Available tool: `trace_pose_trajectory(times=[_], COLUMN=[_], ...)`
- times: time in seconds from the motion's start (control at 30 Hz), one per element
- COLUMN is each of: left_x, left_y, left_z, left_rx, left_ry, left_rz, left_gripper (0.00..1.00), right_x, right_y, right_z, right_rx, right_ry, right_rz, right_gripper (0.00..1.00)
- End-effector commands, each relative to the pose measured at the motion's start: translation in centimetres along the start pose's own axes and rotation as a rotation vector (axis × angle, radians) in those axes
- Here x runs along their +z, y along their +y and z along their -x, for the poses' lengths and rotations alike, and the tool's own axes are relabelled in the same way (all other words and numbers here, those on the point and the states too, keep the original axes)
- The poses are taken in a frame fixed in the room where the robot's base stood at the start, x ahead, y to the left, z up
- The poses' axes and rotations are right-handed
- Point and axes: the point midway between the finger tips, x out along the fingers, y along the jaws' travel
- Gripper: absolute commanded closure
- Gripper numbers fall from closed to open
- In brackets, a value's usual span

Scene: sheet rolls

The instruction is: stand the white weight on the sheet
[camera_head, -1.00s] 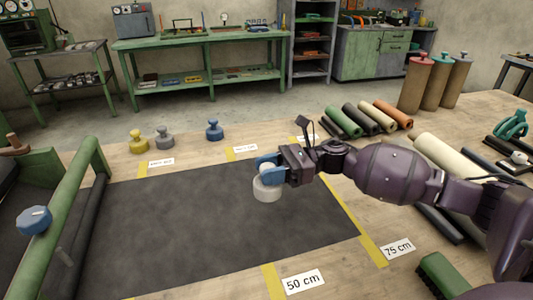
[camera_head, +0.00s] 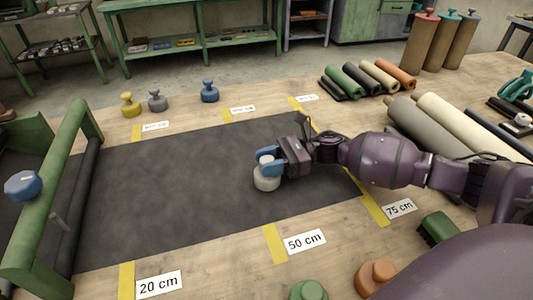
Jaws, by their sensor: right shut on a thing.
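The white weight (camera_head: 266,183) is at the dark sheet (camera_head: 170,195), on its right half, between the 50 cm and 75 cm marks. It is upright. My right gripper (camera_head: 266,160) is shut on its knob from the right, with blue fingertips around it. The weight's base looks to be on or just over the sheet; I cannot tell whether it touches. The sheet lies flat and runs out from the green roller frame (camera_head: 48,200) at left. My left gripper is not in view.
Yellow (camera_head: 131,107), grey (camera_head: 157,102) and blue (camera_head: 209,93) weights stand beyond the sheet's far edge. Green (camera_head: 309,291) and orange (camera_head: 376,278) weights are at the near edge. Rolls (camera_head: 455,125) and a brush (camera_head: 437,229) lie at right. The sheet's left and middle are clear.

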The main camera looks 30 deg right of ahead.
Motion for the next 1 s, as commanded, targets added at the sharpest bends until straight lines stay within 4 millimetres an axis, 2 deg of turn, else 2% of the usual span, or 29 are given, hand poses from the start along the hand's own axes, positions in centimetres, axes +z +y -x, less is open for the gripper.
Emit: trace_pose_trajectory(times=[0.2,0.43,0.47,0.6,1.0], left_x=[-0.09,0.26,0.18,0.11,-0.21], left_y=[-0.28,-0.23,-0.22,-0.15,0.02], left_z=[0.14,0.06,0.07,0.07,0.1], left_rx=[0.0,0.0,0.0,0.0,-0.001], left_ry=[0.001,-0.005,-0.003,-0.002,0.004], left_rz=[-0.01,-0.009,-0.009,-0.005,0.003], left_gripper=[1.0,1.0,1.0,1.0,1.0], right_x=[0.43,-0.04,-0.18,-0.15,0.08], right_y=[-0.1,-0.09,-0.02,-0.02,-0.04], right_z=[-0.04,-0.04,0.01,0.01,0.49], right_rx=[0.001,0.0,-0.001,-0.001,-0.002], right_ry=[-0.004,-0.004,-0.001,-0.001,0.001], right_rz=[0.006,0.004,0.002,0.002,0.001], right_gripper=[1.0,1.0,0.56,0.36,0.36])
